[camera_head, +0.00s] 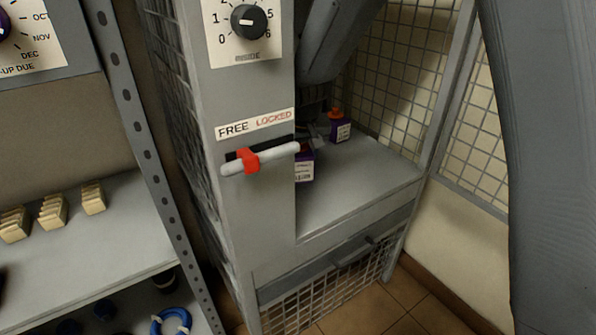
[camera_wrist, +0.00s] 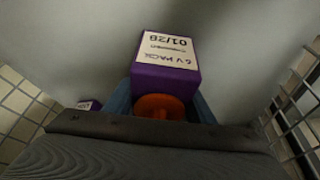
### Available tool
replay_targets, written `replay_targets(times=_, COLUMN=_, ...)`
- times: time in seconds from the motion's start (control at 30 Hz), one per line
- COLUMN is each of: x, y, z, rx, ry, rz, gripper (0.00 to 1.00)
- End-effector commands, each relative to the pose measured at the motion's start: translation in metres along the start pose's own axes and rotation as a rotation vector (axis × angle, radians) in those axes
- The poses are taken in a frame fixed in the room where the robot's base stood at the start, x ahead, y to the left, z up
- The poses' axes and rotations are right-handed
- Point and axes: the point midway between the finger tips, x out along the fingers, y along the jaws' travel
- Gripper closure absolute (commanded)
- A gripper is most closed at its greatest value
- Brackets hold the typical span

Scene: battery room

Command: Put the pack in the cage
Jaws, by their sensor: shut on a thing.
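The cage (camera_head: 360,190) is a grey metal frame with mesh walls and a grey shelf, open at the front. My gripper (camera_head: 317,131) is inside it, partly behind the front post. It is shut on a purple pack (camera_head: 305,172) with a white label, half hidden by that post. In the wrist view the held pack (camera_wrist: 166,82) shows its label and an orange cap between my fingers (camera_wrist: 160,104). The pack is over or on the shelf; I cannot tell whether it touches. A second purple pack (camera_head: 340,130) with an orange cap stands farther back on the shelf.
The front post carries a dial (camera_head: 249,21) and a latch bar with a red piece (camera_head: 248,160) below FREE and LOCKED. The right part of the shelf is clear. A rack (camera_head: 80,245) with tan blocks and a blue coil (camera_head: 171,322) stands at left.

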Motion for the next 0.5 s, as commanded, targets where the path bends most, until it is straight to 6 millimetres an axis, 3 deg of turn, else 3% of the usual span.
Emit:
replay_targets(times=0.3, x=0.032, y=0.000, z=0.013, rx=-0.001, ry=-0.001, rz=0.000, gripper=0.98)
replay_targets(times=0.5, x=0.033, y=0.000, z=0.013, rx=-0.001, ry=0.002, rz=-0.001, gripper=0.98)
